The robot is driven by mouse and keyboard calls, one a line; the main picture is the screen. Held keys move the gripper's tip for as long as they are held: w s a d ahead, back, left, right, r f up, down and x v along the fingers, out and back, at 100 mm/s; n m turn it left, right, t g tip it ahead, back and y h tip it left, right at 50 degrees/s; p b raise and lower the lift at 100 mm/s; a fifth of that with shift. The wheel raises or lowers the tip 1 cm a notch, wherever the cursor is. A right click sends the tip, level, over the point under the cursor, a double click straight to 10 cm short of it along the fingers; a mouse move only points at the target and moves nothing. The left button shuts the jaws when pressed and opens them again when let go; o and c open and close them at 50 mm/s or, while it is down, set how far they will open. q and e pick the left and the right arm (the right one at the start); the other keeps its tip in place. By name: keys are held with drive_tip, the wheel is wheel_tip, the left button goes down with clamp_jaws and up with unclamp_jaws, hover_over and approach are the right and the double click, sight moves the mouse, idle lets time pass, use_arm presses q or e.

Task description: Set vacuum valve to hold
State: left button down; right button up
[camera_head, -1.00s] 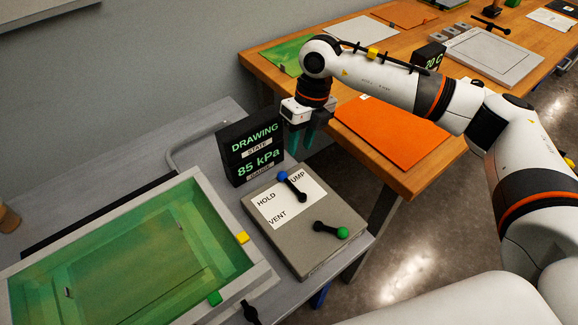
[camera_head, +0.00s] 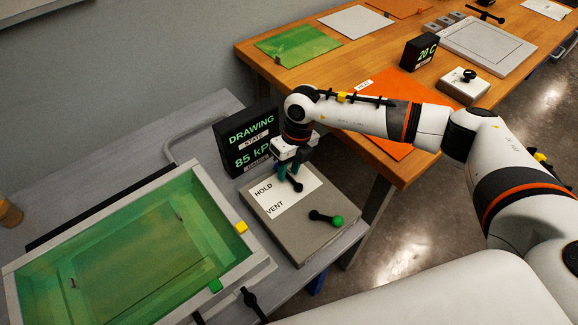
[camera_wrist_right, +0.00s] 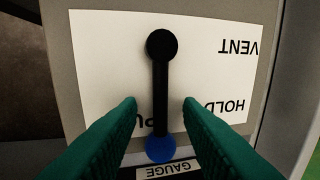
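The vacuum valve's black lever with a blue knob (camera_wrist_right: 160,149) sits on a grey box (camera_head: 318,238) with a white label (camera_head: 287,202) reading HOLD, VENT and a partly covered PUMP. In the right wrist view the lever (camera_wrist_right: 160,90) points at the PUMP word, with HOLD and VENT off to one side. My right gripper (camera_head: 289,184) is over the box; its green fingers (camera_wrist_right: 160,103) are open, one on each side of the lever near the knob, with gaps visible. In the head view the gripper hides the knob. My left gripper is not in view.
A display (camera_head: 246,140) behind the box reads DRAWING and 85 kPa, partly covered. A second black lever with a green knob (camera_head: 337,221) is on the same box. A wooden table (camera_head: 300,76) with sheets is behind.

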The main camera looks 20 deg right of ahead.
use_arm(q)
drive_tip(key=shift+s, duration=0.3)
use_arm(e)
clamp_jaws()
